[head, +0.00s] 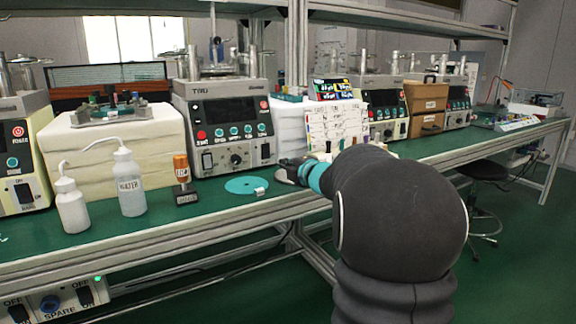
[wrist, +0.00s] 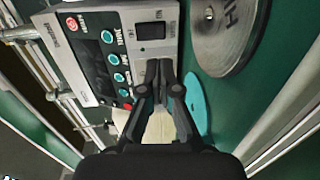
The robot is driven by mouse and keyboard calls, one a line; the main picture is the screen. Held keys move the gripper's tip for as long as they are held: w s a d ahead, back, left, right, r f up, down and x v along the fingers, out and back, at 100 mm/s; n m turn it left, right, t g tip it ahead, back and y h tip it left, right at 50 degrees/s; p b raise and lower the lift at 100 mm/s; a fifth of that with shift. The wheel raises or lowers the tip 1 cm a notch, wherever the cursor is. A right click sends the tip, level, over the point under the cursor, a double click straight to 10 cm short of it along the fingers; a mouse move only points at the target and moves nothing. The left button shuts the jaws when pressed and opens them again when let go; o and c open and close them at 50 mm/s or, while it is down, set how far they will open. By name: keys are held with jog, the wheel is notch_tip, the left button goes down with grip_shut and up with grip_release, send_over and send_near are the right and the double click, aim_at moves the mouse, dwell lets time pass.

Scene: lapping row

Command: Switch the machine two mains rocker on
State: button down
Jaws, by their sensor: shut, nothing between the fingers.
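The second machine from the left (head: 222,95), a beige lapping machine with a dark panel, stands on the green bench. I cannot read which is marked mains. In the wrist view the lower-right rocker (wrist: 150,31) shows just beyond my fingertips, its label too blurred to read. My gripper (head: 284,165) is shut and empty, low in front of this machine's right side. In the wrist view its fingers (wrist: 159,66) cover part of the lower panel.
Bottles (head: 130,190) stand left. A metal disc (wrist: 222,35) lies near the gripper in the wrist view. A card stand (head: 335,120) and wooden boxes (head: 424,94) are to the right.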

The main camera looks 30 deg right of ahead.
aim_at(267, 157)
jog(key=w, duration=0.7)
jog(key=w+f, duration=0.1)
jog(key=w, duration=0.2)
jog(key=shift+w+a+f+p, duration=0.1)
jog(key=shift+w+a+p, duration=0.05)
jog(key=shift+p, duration=0.25)
